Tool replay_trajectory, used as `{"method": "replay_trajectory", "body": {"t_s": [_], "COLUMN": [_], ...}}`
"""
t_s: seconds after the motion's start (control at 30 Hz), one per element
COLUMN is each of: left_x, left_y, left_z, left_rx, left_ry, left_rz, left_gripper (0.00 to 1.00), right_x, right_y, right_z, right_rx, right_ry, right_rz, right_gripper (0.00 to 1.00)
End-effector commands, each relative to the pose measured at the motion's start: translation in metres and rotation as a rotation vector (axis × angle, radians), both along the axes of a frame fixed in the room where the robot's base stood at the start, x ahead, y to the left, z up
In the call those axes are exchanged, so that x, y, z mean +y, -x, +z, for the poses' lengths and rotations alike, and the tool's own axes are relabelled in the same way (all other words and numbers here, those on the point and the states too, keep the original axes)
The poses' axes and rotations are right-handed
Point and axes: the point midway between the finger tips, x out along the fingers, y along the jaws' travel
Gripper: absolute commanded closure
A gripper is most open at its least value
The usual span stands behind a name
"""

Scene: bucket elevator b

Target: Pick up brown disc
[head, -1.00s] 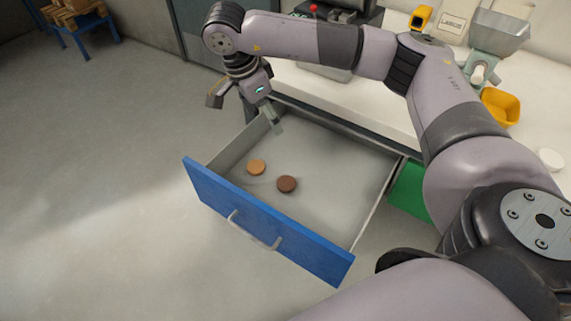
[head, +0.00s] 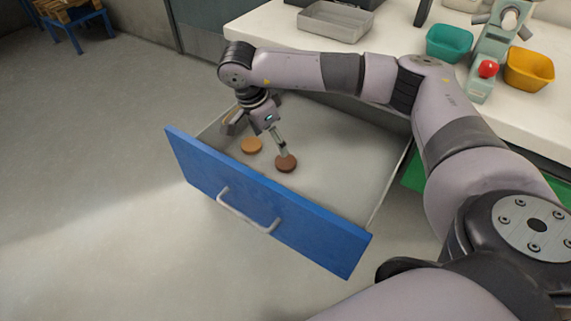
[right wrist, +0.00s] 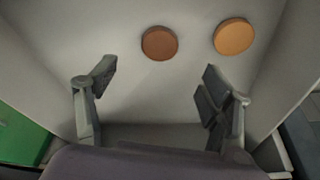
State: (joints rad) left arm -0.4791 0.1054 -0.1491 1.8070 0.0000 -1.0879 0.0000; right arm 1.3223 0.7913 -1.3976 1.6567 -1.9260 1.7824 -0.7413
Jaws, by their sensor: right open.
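The brown disc (head: 286,163) lies flat on the floor of the open blue-fronted drawer (head: 262,205). An orange-tan disc (head: 251,145) lies to its left. My right gripper (head: 258,140) is inside the drawer space, fingers spread. In the head view one fingertip overlaps the brown disc's upper edge; I cannot tell whether it touches. In the right wrist view the brown disc (right wrist: 160,43) lies beyond the open fingers (right wrist: 155,85), between their directions, with nothing held. The orange-tan disc (right wrist: 233,37) is to its right, beyond the right finger. My left gripper is not in view.
The drawer's walls surround both discs, and its handle (head: 248,212) sticks out in front. The white counter (head: 400,65) above holds a grey tray (head: 335,20), a teal bin (head: 449,43) and a yellow bin (head: 529,69). The drawer's right part is clear.

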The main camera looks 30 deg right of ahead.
Motion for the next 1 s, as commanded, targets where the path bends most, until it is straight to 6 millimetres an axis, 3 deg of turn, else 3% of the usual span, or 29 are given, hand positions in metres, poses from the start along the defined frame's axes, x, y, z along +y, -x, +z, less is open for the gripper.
{"method": "replay_trajectory", "body": {"t_s": [0.03,0.2,0.47,0.73,1.0], "left_x": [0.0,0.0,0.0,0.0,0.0], "left_y": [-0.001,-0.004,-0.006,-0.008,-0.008], "left_z": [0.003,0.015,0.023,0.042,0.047], "left_rx": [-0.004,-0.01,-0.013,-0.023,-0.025], "left_ry": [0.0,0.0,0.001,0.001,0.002], "left_rz": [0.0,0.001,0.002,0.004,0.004], "left_gripper": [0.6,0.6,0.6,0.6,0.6], "right_x": [-0.004,-0.012,-0.018,-0.033,-0.035], "right_y": [0.001,0.001,0.0,-0.001,-0.002], "right_z": [-0.014,-0.042,-0.059,-0.095,-0.102], "right_rx": [0.005,0.003,0.001,0.002,-0.001], "right_ry": [0.001,0.001,0.001,0.001,0.0], "right_rz": [-0.001,-0.001,-0.001,-0.001,0.0], "right_gripper": [0.26,0.26,0.26,0.26,0.26]}}
